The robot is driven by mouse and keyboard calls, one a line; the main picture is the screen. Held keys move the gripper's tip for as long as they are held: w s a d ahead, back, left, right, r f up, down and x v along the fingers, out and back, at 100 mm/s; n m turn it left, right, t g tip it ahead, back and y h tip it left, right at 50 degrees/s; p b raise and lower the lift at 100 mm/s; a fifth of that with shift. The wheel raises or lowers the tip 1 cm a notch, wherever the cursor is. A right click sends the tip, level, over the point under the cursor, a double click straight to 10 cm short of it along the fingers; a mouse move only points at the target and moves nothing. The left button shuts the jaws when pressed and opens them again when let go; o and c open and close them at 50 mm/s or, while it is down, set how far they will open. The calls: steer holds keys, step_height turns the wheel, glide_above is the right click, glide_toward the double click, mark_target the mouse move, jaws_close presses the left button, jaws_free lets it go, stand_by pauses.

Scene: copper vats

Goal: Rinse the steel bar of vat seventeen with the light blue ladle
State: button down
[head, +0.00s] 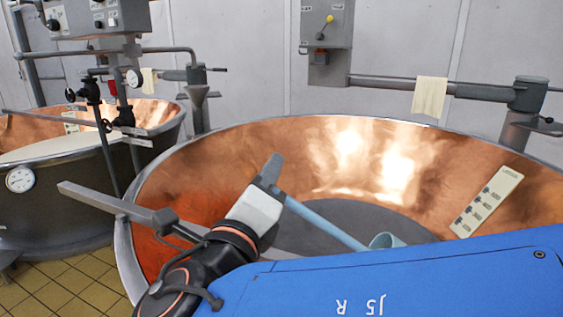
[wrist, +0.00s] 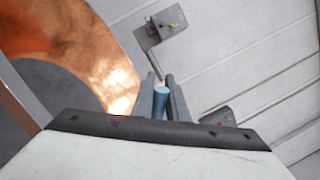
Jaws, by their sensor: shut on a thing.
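My gripper (head: 272,170) is shut on the handle of the light blue ladle (head: 325,222). The handle slants down to the right, and the ladle's cup (head: 386,240) is over the inside of the large copper vat (head: 300,150), partly hidden by my blue arm. In the wrist view the handle's end (wrist: 161,92) sits between the fingers (wrist: 162,84). A grey steel bar (head: 100,202) crosses the vat's left rim and runs inward behind my wrist, which hides part of it. I cannot read a vat number. The vat's grey bottom looks empty.
A second copper vat (head: 60,150) with a dial gauge (head: 20,179) stands at the left. Pipes and a control box (head: 97,18) rise beside it. A cloth (head: 430,97) hangs on a bar behind the large vat. A marked plate (head: 487,202) is on its right wall.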

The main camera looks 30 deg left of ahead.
steer(key=s+a+f+n+y, duration=0.1)
steer(key=a+f+n, duration=0.2)
steer(key=f+n, duration=0.2)
steer(key=s+a+f+n+y, duration=0.1)
steer(key=a+f+n, duration=0.3)
steer(key=f, duration=0.7)
steer(key=shift+f+n+y, duration=0.4)
stand_by(0.9)
